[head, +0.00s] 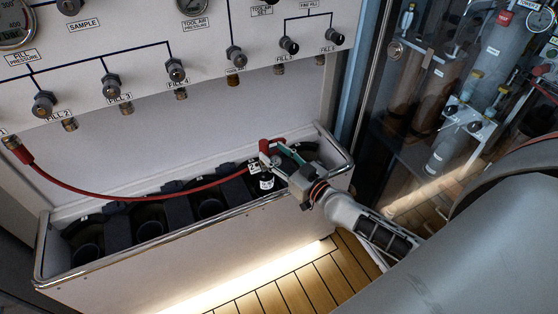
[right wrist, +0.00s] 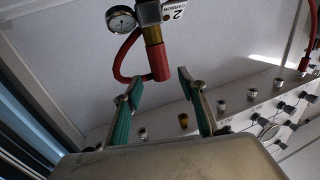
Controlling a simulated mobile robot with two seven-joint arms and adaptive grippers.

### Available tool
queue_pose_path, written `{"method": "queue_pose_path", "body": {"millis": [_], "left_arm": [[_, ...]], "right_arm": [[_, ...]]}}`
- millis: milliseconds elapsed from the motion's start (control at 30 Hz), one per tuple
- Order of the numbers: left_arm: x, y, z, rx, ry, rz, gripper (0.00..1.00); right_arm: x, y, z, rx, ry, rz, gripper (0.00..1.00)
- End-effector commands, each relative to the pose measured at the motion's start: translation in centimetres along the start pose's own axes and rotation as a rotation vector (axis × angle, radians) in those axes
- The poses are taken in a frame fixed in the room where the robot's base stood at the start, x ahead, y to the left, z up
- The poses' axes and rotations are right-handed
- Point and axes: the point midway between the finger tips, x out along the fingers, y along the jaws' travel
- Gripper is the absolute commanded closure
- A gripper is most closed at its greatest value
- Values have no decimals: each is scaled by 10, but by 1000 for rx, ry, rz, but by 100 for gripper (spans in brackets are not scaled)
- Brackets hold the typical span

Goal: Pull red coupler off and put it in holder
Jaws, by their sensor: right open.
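The red coupler (right wrist: 158,62) is on the brass fitting of a bottle valve (right wrist: 149,12), with the red hose (right wrist: 122,62) curving beside it in the right wrist view. In the head view the coupler (head: 270,147) is at the trough's right end, partly hidden by my right gripper (head: 277,155). The gripper's teal fingers are open, on either side of the coupler's end in the right wrist view (right wrist: 160,76), with gaps visible. A dark bottle with a white label (head: 266,183) stands below. I cannot tell which part is the coupler's holder. My left gripper is not in view.
The white trough (head: 190,248) has a metal rail and several black compartments. The fill panel (head: 140,75) with valves and gauges rises behind it. The red hose (head: 130,197) sags across the trough from the left. A glass-fronted cabinet (head: 400,100) is at right.

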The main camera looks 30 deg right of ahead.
Motion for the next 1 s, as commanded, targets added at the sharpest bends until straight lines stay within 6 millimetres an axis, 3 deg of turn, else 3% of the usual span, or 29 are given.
{"method": "queue_pose_path", "body": {"millis": [300, 733, 767, 900, 1000], "left_arm": [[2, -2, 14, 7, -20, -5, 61], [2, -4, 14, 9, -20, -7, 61], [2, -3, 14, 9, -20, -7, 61], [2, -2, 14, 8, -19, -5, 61], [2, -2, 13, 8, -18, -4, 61]], "right_arm": [[43, -1, 2, 1, -2, 0, 59], [54, -1, 2, 0, -3, -1, 59], [54, -1, 2, 0, -3, -1, 62], [54, -1, 2, 0, -3, -1, 98], [54, -1, 2, 0, -3, -1, 100]]}}
